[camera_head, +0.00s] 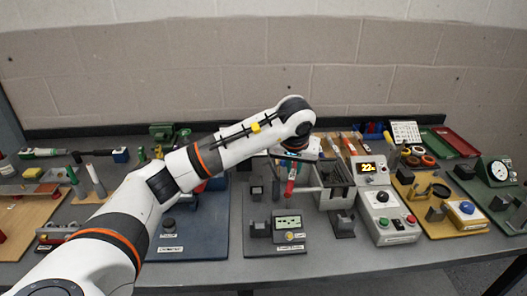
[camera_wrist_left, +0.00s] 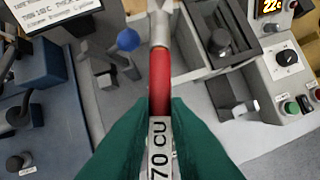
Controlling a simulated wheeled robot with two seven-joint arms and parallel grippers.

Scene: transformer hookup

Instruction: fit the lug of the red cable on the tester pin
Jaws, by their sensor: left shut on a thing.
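My left gripper (camera_head: 291,178) is shut on the red cable (camera_head: 290,188), above the middle of the bench. In the left wrist view, the green fingers (camera_wrist_left: 158,112) pinch a pale metal piece marked "70 CU" (camera_wrist_left: 159,150), joined to a red sleeve (camera_wrist_left: 160,85). Beyond the sleeve is another pale metal section (camera_wrist_left: 160,28). A grey tester-like box (camera_head: 386,208) with a lit display, dial and buttons stands to the right. A dark block with a post (camera_head: 343,222) stands beside it; I cannot tell whether this post is the tester pin. My right gripper is not in view.
A grey open-topped tray (camera_head: 336,193) stands right of the gripper. A dark board with fixtures (camera_head: 272,240) lies in front, and a blue board (camera_head: 180,245) is to the left. A yellow board (camera_head: 437,232) is farther right. The bench's front strip is clear.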

